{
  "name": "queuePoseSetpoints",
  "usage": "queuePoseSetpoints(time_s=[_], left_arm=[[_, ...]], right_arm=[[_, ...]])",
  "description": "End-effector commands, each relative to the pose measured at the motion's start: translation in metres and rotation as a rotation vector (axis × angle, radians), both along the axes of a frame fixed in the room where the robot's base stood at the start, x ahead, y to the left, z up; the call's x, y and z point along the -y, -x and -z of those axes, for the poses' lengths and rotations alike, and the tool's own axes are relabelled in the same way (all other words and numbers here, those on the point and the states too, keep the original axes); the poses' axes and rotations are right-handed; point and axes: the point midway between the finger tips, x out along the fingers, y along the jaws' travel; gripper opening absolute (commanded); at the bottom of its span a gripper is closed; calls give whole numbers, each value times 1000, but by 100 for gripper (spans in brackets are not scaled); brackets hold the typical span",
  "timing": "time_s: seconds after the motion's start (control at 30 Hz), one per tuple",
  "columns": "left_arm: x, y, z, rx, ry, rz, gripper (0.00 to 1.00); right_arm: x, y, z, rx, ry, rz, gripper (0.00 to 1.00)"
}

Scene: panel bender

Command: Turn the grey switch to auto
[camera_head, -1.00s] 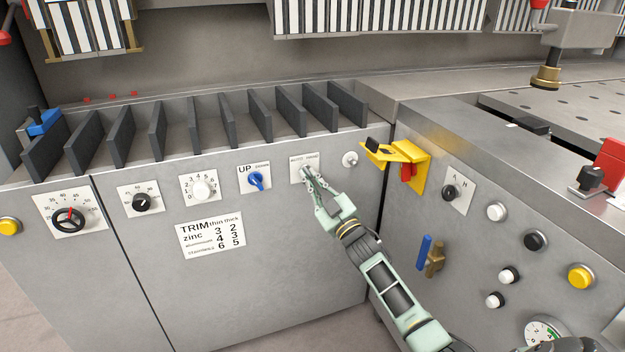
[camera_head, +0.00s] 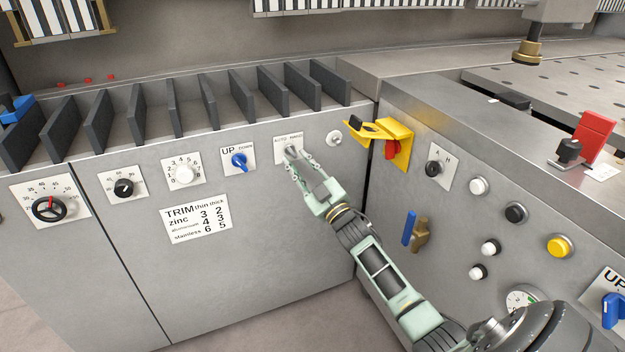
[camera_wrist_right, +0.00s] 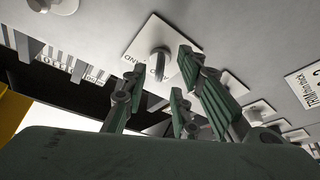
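The grey switch (camera_head: 290,149) sits on a small white plate labelled AUTO at its left side, on the front of the grey machine panel. In the right wrist view the grey switch (camera_wrist_right: 159,63) stands out from its plate. My right gripper (camera_head: 300,162) is at the switch, reaching up to it from below and right. In the right wrist view my right gripper (camera_wrist_right: 160,68) has its green fingers spread, with the knob showing between the fingertips. I cannot tell whether they touch it. My left gripper is not in view.
A blue UP/DOWN switch (camera_head: 239,161) is left of the grey one. A small round button (camera_head: 334,138) and a yellow bracket (camera_head: 393,143) with a red switch are close on the right. Dark upright plates (camera_head: 271,91) line the ledge above.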

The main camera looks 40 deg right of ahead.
Motion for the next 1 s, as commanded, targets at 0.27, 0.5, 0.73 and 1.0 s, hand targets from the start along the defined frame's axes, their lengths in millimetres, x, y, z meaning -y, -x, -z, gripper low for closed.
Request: queuePoseSetpoints(time_s=[0.27,0.5,0.73,1.0], left_arm=[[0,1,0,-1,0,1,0],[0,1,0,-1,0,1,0],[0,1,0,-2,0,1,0],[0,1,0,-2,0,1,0]], right_arm=[[-2,58,22,-4,1,-1,27],[-2,90,33,-3,1,1,27],[-3,97,34,-1,1,1,27],[-3,97,34,-1,1,0,27]])
